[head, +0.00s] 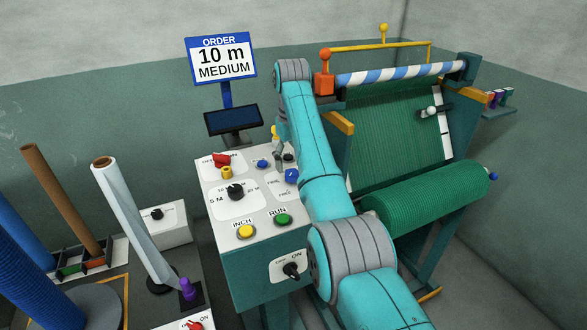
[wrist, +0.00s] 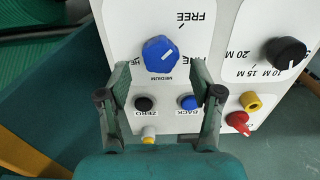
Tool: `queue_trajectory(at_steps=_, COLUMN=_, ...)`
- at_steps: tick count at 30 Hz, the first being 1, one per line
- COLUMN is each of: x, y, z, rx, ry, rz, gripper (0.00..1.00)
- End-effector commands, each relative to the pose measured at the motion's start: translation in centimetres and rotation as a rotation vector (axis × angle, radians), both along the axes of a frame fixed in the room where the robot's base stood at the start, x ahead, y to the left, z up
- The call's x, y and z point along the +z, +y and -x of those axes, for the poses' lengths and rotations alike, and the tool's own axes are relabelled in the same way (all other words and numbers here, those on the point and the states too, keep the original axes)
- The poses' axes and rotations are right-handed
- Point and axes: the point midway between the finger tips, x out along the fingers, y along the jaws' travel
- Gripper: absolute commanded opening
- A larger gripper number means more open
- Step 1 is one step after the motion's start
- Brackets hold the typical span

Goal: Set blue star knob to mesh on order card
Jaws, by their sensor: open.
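The order card (head: 222,60) reads 10 m and MEDIUM. The blue star knob (head: 291,176) sits on the white top of the control panel (head: 213,222), partly beside my arm. In the wrist view the blue star knob (wrist: 160,56) is near top centre, with a slanted white mark on it. The printed word MEDIUM is just below it, FREE is above, and partly hidden words flank it. My gripper (wrist: 160,76) is open and empty, its fingertips left and right of the knob's lower side, apart from it. In the head view my arm partly hides the gripper.
A black ZERO button (wrist: 144,103) and blue BACK button (wrist: 187,102) lie between my fingers. A black length dial (wrist: 286,52), yellow knob (wrist: 251,101) and red switch (wrist: 238,121) are to the right. The green mesh roll (head: 425,198) stands right of my arm.

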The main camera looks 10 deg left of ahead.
Motion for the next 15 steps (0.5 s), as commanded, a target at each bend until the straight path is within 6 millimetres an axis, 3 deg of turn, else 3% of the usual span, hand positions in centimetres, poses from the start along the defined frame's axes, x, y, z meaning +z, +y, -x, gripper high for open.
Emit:
queue_trajectory(at_steps=6, x=-2.5, y=0.2, z=0.3, rx=0.002, ry=0.0, rz=0.0, gripper=0.65)
queue_trajectory(at_steps=15, x=-3.3, y=0.3, z=0.4, rx=0.003, ry=0.0, rz=0.0, gripper=0.65)
